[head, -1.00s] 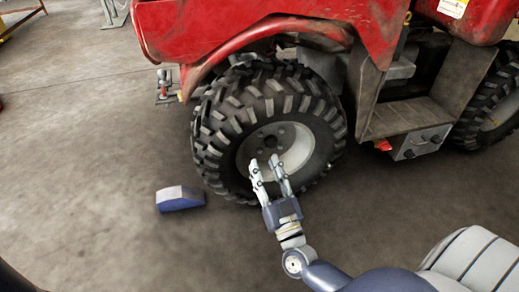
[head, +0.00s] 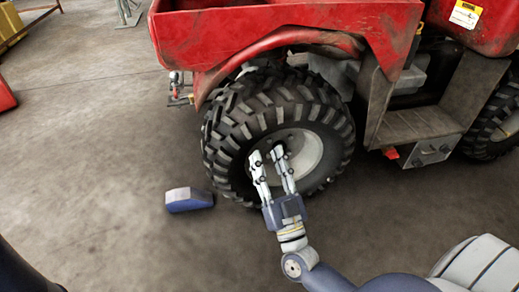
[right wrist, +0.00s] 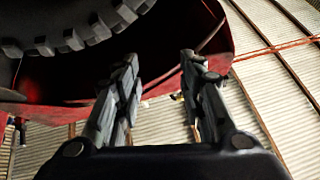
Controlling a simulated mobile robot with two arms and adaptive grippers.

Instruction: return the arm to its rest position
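My right gripper (head: 273,170) is in the middle of the head view, in front of the rear wheel of a red quad. Its two fingers point up and stand apart, with nothing between them. In the right wrist view the gripper (right wrist: 158,85) also shows two spread fingers with a clear gap. The quad's tyre (head: 240,130) is behind the fingers; I cannot tell how close they are to it. My left gripper does not show in either view.
A blue and grey wedge-shaped block (head: 189,200) lies on the floor left of the wheel. The red quad (head: 290,30) fills the top and right. A red object (head: 5,98) is at the left edge. The concrete floor (head: 100,150) at left is mostly clear.

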